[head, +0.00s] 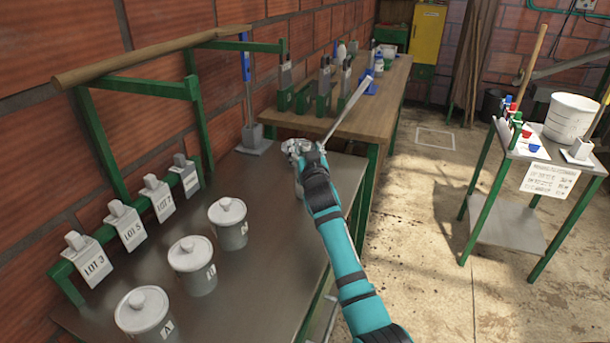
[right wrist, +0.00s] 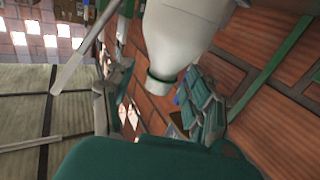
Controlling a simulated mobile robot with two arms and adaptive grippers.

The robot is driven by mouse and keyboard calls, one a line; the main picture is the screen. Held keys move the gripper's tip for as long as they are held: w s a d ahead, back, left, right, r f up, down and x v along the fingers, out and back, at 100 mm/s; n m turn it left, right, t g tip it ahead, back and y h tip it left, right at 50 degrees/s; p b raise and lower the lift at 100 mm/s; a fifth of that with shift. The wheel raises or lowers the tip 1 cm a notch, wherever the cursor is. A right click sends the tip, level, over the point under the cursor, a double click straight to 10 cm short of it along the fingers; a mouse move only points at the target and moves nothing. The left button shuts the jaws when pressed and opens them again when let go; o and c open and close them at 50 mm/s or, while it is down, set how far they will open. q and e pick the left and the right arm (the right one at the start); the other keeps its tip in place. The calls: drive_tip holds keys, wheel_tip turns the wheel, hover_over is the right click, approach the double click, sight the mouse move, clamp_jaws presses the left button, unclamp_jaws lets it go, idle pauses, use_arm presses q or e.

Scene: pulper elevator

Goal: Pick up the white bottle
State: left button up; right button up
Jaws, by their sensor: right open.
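In the right wrist view a large white, bottle-like shape with a green end (right wrist: 180,45) is close to the camera, beside the gripper parts. I cannot tell whether it is the same bottle. A thin grey rod (head: 345,110) shows beyond the gripper. My left gripper is out of view.
Lidded grey pots (head: 229,235) stand along the metal table (head: 262,270), with lot-labelled holders on a green rail behind. The wooden table (head: 350,118) carries green stands (head: 300,98). A side stand at right holds a white bucket (head: 571,118). Floor between is clear.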

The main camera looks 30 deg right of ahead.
drive_tip(key=shift+w+d, duration=0.2)
drive_tip(key=shift+w, duration=0.4)
clamp_jaws()
drive_tip(key=shift+s, duration=0.1)
idle(0.4)
